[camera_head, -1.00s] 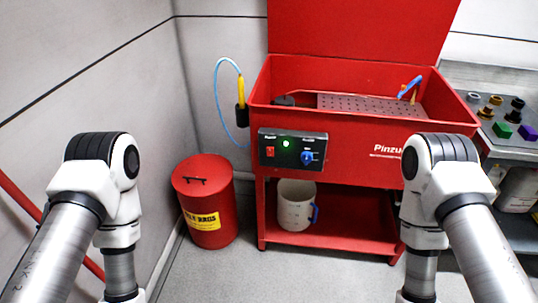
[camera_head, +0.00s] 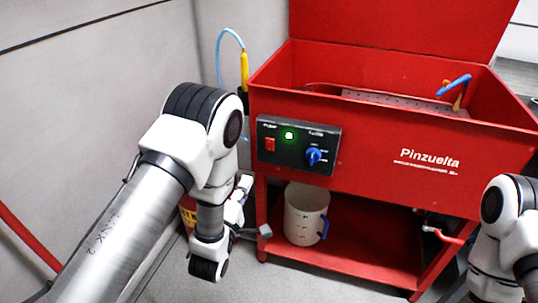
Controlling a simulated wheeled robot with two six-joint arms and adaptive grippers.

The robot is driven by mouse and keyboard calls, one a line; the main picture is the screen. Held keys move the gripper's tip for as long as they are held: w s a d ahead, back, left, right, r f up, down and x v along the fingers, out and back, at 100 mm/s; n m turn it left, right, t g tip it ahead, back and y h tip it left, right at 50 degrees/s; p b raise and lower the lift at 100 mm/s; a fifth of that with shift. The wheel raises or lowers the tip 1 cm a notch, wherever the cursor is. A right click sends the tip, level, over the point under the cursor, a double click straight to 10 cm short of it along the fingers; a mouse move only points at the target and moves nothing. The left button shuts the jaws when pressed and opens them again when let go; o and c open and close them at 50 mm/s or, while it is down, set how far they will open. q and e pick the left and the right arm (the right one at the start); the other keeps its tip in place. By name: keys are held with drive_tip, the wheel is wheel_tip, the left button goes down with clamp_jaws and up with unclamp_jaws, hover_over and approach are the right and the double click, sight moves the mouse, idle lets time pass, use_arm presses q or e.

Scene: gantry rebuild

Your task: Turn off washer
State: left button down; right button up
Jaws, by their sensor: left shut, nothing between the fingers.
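The red parts washer (camera_head: 375,165) stands ahead with its lid up. My left gripper (camera_head: 264,231) is shut and empty, below the panel and in front of the washer's lower left side, apart from the switch. My left arm hides part of the area left of the washer. My right arm shows at the lower right edge; its gripper is out of view.
A white jug (camera_head: 305,214) with a blue handle stands on the washer's lower shelf. A red-handled valve (camera_head: 443,235) hangs under the tub at right. A red can (camera_head: 188,218) is mostly hidden behind my left arm. A pale wall closes the left side.

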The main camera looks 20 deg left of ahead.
use_arm(q)
approach(268, 141)
drive_tip(key=w, duration=0.7)
drive_tip(key=shift+d+r, duration=0.1)
drive_tip(key=shift+r, duration=0.25)
drive_tip(key=shift+w, duration=0.1)
drive_tip(key=shift+r, duration=0.1)
drive_tip(key=shift+w+r, duration=0.1)
drive_tip(key=shift+w, duration=0.1)
